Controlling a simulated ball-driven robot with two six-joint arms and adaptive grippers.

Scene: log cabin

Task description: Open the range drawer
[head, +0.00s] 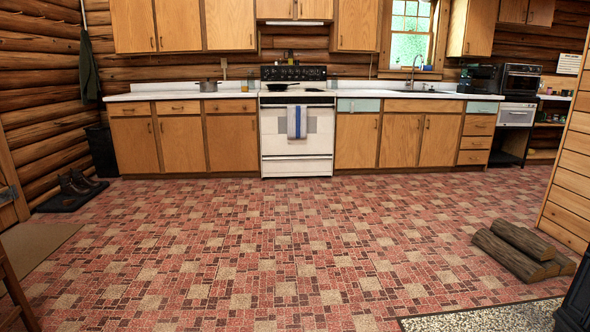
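The white range (297,120) stands across the room between wooden base cabinets. Its oven door has a towel (297,122) with a blue stripe hanging on it. The range drawer (297,166) is the low white panel below the oven door, close to the floor, and it looks shut. A dark pan (280,87) sits on the cooktop. Neither of my grippers shows in the head view.
The brick-patterned floor (270,240) is clear up to the range. Split logs (522,252) lie at right beside a speckled slab (485,318). Boots (78,183) on a dark mat, a doormat (35,247) and a wooden chair edge (14,295) are at left.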

